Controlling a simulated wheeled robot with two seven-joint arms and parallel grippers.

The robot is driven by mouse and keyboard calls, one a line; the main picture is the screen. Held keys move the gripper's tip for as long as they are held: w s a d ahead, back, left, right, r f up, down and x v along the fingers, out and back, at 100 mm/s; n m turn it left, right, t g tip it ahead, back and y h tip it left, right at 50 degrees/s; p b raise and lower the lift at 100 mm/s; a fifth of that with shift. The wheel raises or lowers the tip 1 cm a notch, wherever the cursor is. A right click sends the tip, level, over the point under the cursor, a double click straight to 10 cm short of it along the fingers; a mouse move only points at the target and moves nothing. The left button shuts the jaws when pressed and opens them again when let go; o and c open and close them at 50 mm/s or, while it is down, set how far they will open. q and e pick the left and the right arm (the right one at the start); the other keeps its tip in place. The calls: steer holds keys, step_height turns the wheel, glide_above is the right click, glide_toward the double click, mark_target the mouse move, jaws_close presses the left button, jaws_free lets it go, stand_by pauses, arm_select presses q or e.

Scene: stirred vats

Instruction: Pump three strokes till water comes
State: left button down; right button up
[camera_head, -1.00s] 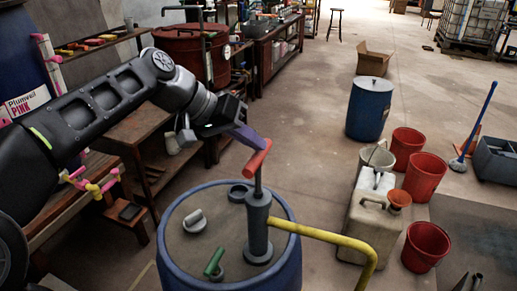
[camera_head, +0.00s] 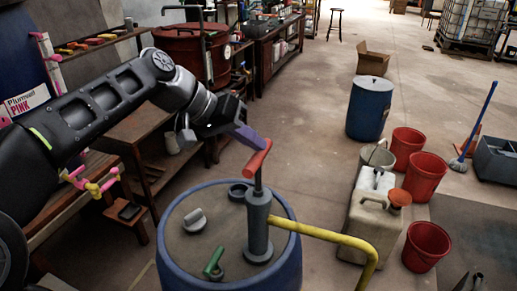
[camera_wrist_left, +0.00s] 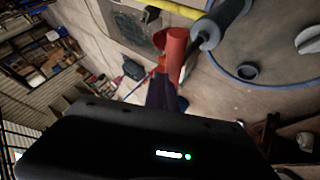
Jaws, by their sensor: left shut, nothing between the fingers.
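The hand pump (camera_head: 258,225) stands upright on the lid of a blue drum (camera_head: 180,262). Its red T-handle (camera_head: 258,157) sits a little above the grey pump body, on a short rod. A yellow spout pipe (camera_head: 335,238) runs from the pump to the right and bends down; no water shows at it. My left gripper (camera_head: 252,138) is shut with its purple fingers at the upper end of the red handle; whether they touch it I cannot tell. In the left wrist view the red handle (camera_wrist_left: 176,52) lies just beyond the fingertips (camera_wrist_left: 162,92). My right gripper is not in view.
A white jerrycan (camera_head: 366,228) with an orange funnel (camera_head: 399,198) stands right of the drum, near red buckets (camera_head: 424,176). A blue barrel (camera_head: 369,108) stands behind them. A wooden bench (camera_head: 135,135) is at left.

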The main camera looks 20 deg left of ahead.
arm_select(q)
steer(key=shift+s+f+b, duration=0.1)
steer(key=shift+f+b, duration=2.75)
steer(key=shift+f, duration=0.6)
stand_by(2.2)
steer(key=shift+r+p, duration=2.8)
steer(key=shift+r, duration=0.9)
steer(key=shift+r+p, duration=2.3)
steer(key=shift+r, duration=0.7)
